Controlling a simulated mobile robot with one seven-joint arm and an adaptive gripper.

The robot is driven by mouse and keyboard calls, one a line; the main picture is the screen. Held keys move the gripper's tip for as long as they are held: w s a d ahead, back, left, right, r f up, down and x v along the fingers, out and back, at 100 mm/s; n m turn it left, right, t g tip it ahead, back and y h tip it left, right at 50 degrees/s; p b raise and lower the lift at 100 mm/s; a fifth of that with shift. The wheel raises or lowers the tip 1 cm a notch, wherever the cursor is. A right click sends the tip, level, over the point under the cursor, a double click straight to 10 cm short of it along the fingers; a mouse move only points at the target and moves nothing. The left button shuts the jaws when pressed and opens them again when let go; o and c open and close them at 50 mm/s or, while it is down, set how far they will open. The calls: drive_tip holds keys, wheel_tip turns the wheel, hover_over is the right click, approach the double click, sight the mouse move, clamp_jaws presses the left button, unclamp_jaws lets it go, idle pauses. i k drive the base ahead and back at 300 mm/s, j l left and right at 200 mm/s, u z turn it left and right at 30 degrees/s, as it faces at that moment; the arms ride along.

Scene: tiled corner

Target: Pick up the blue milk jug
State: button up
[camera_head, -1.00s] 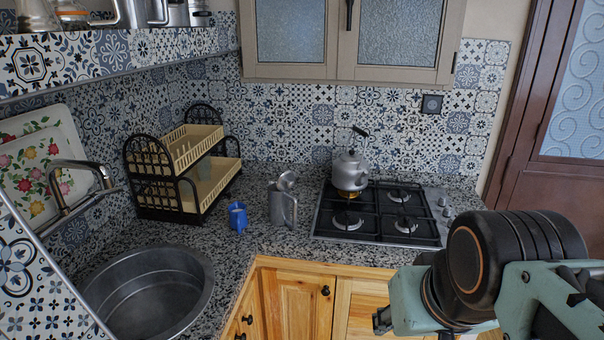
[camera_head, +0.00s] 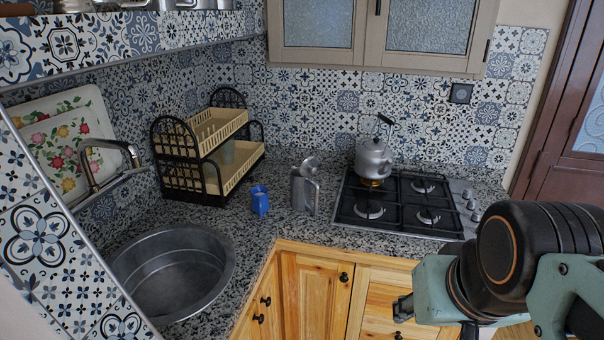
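The blue milk jug (camera_head: 260,200) is small and stands upright on the speckled grey countertop, in front of the dish rack and left of a metal jug. Nothing covers it. My arm enters at the lower right. A small dark part of my gripper (camera_head: 403,308) shows at the arm's left edge, in front of the wooden cabinets and well to the right of the blue jug, apart from it. The fingers are mostly hidden behind the arm, so their opening does not show.
A metal jug (camera_head: 304,188) stands just right of the blue jug. A dish rack (camera_head: 190,175) stands behind it, a round metal sink basin (camera_head: 222,268) lies at front left, and a gas hob (camera_head: 350,222) with a kettle (camera_head: 373,158) is to the right. Counter in front of the jug is clear.

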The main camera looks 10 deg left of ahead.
sight(260, 204)
drive_tip(key=i+u, duration=0.15)
drive_tip(key=u, duration=0.9)
drive_tip(key=i+l+u, duration=0.15)
drive_tip(key=u, duration=0.25)
drive_tip(key=i+l+u, duration=0.15)
drive_tip(key=l+u, duration=0.2)
drive_tip(key=i+l+u, duration=0.15)
drive_tip(key=l, duration=0.25)
drive_tip(key=l+u, duration=0.1)
drive_tip(key=l, duration=0.25)
drive_tip(key=i+u, duration=0.1)
drive_tip(key=l, duration=0.3)
drive_tip(key=i+l, duration=0.1)
drive_tip(key=l, duration=0.2)
drive_tip(key=z, duration=0.05)
